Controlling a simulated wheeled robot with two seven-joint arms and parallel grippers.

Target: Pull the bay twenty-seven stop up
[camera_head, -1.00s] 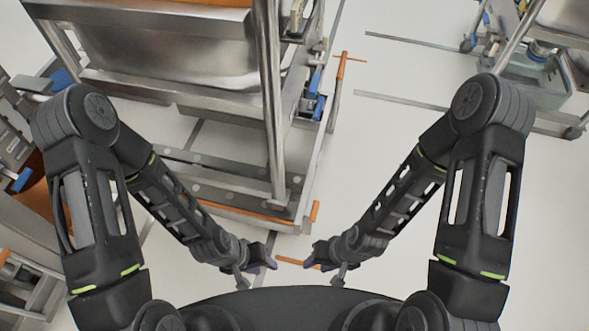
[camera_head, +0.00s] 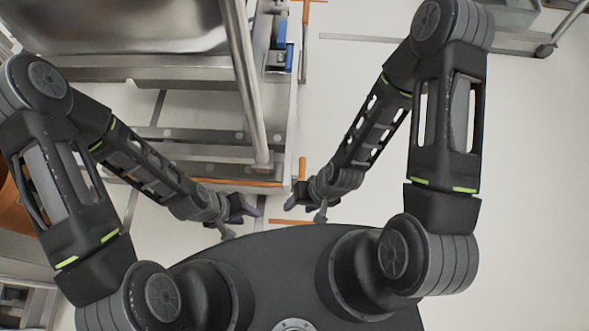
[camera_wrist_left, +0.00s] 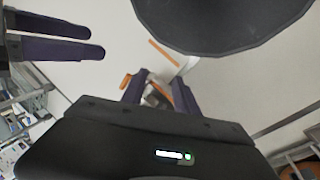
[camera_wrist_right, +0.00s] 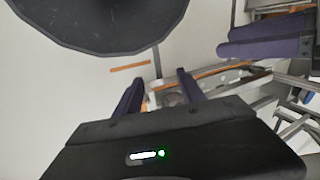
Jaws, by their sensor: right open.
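No part in view can be made out for certain as the bay twenty-seven stop. A metal rack (camera_head: 275,120) stands ahead and to the left, with a blue part (camera_head: 289,58) on its right side and an orange strip (camera_head: 235,183) along its near lower edge. My left gripper (camera_head: 246,208) is low in front of the rack's near edge, and its purple fingers stand apart with nothing between them in the left wrist view (camera_wrist_left: 158,92). My right gripper (camera_head: 292,204) is just right of it, over the floor; its fingers are apart and empty in the right wrist view (camera_wrist_right: 160,92).
A steel basin (camera_head: 130,28) sits in the rack, behind an upright tube (camera_head: 243,80). Orange floor marks (camera_head: 303,170) lie beside the rack's near right corner. Another wheeled frame (camera_head: 515,40) stands at the upper right. The floor (camera_head: 535,150) on the right is clear.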

